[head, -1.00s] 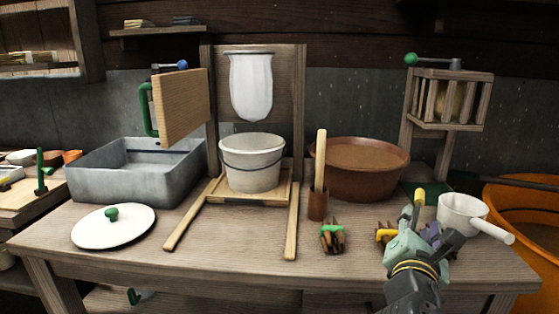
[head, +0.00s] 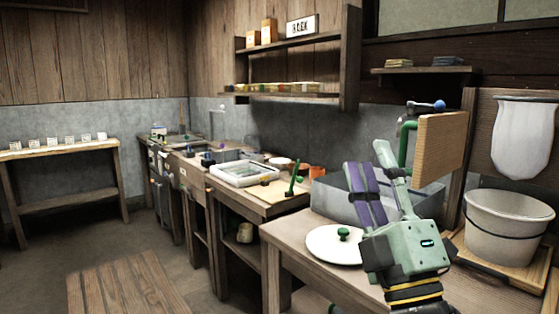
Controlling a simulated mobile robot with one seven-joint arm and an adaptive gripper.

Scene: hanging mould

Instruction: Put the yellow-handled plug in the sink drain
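My gripper (head: 370,155) is raised in front of the near table in the head view. Its purple-padded and pale green fingers point up and stand apart, with nothing visible between them. I see no yellow-handled plug in the current view.
A white tray (head: 243,173) and a green-handled tool (head: 294,180) lie farther back. A low wooden bench (head: 128,287) stands on the floor at left. Open floor lies beyond it.

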